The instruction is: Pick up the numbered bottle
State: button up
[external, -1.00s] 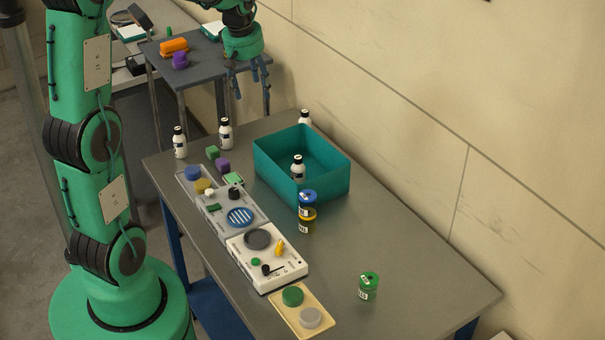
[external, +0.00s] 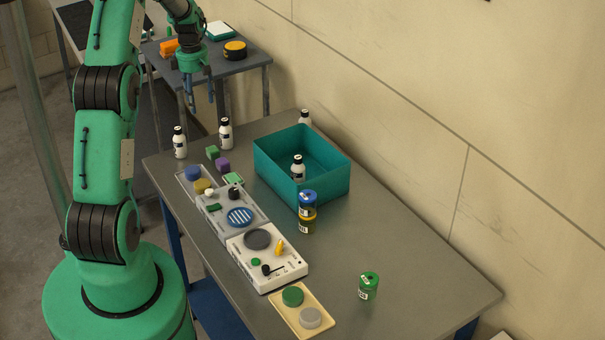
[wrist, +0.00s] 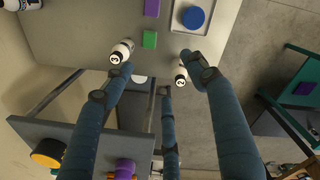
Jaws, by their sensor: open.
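Several white bottles with black caps are in view. One stands at the table's far left corner (external: 180,145), one a little right of it (external: 225,134), one inside the teal bin (external: 298,169) and one behind the bin (external: 305,118). In the wrist view, one bottle's cap appears to read 3 (wrist: 122,49) and another's appears to read 2 (wrist: 182,74). My gripper (external: 200,102) is open and empty, fingers down, above and beyond the two far-left bottles. In the wrist view its fingers (wrist: 153,76) spread near both caps, apparently holding neither.
The teal bin (external: 322,190) stands by the wall. Green (external: 212,152) and purple (external: 222,165) blocks lie near the bottles, beside trays and a white panel (external: 268,262). The table's right part is mostly clear.

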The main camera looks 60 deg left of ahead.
aim_at(180, 146)
jog(key=s+a+f+n, duration=0.1)
jog(key=s+a+f, duration=0.1)
jog(key=s+a+f+n, duration=0.1)
jog(key=a+f, duration=0.1)
jog(key=f, duration=0.1)
jog(key=s+a+f+n+p, duration=0.1)
jog(key=s+a+f, duration=0.1)
jog(key=a, duration=0.1)
jog(key=shift+s+a+f+h, duration=0.1)
jog(key=shift+s+f+h, duration=0.1)
jog(key=shift+s+h, duration=0.15)
jog(key=shift+f, duration=0.1)
jog(key=shift+f+p, duration=0.4)
jog(key=shift+f, duration=3.8)
jog(key=shift+f+p, duration=0.4)
jog(key=shift+f, duration=2.2)
jog(key=c, duration=1.4)
